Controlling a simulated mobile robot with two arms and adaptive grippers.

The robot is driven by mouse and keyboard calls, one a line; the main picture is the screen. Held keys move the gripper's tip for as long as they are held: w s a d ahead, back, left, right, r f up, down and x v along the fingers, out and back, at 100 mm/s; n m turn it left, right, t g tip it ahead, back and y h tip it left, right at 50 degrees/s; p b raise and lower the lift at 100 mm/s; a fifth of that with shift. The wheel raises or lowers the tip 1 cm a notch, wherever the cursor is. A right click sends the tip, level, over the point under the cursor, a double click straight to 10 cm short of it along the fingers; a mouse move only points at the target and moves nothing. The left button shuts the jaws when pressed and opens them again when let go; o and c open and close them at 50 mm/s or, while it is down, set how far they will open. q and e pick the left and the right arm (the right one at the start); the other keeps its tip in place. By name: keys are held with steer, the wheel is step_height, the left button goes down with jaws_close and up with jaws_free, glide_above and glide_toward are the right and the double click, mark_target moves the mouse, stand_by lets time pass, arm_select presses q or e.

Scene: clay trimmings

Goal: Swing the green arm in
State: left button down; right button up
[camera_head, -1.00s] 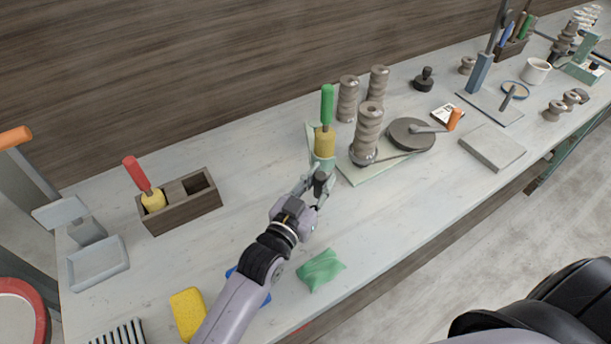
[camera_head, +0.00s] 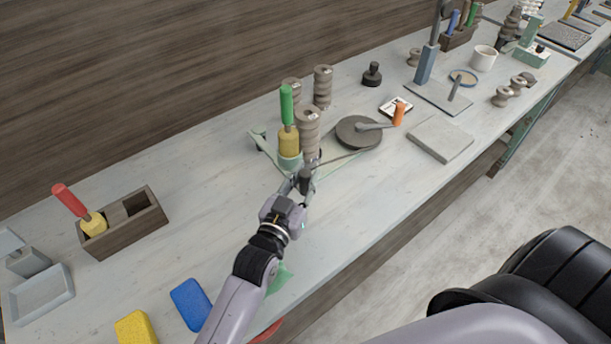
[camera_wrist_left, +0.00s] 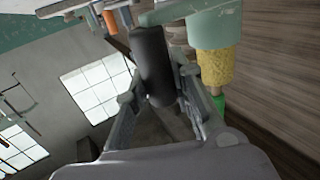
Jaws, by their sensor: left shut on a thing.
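The pale green arm (camera_head: 264,146) stands beside the stacked grey-brown spools (camera_head: 308,132) on the bench. Its cup (camera_head: 290,162) carries a tool with a yellow lower part (camera_head: 289,140) and a green handle (camera_head: 287,103). My left gripper (camera_head: 305,182) is shut on the arm's dark upright knob, in front of the cup. In the left wrist view the black knob (camera_wrist_left: 152,62) sits between the fingers, and the cup (camera_wrist_left: 215,26) is just right of it. The arm's pivot is hard to make out. My right gripper is out of view.
A dark round disc (camera_head: 358,134) and an orange-tipped lever (camera_head: 398,113) lie right of the spools. A wooden box (camera_head: 124,225) with a red-handled tool is at left. Blue (camera_head: 190,303) and yellow (camera_head: 135,328) sponges lie near the front edge.

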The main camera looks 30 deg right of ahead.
arm_select(q)
steer(key=shift+d, duration=0.25)
steer(key=shift+r, duration=0.1)
stand_by(0.3)
steer(key=c, duration=1.8)
jaws_free()
steer(key=shift+d, duration=0.1)
steer(key=o, duration=0.4)
steer(key=shift+d, duration=0.15)
steer(key=shift+o, duration=0.2)
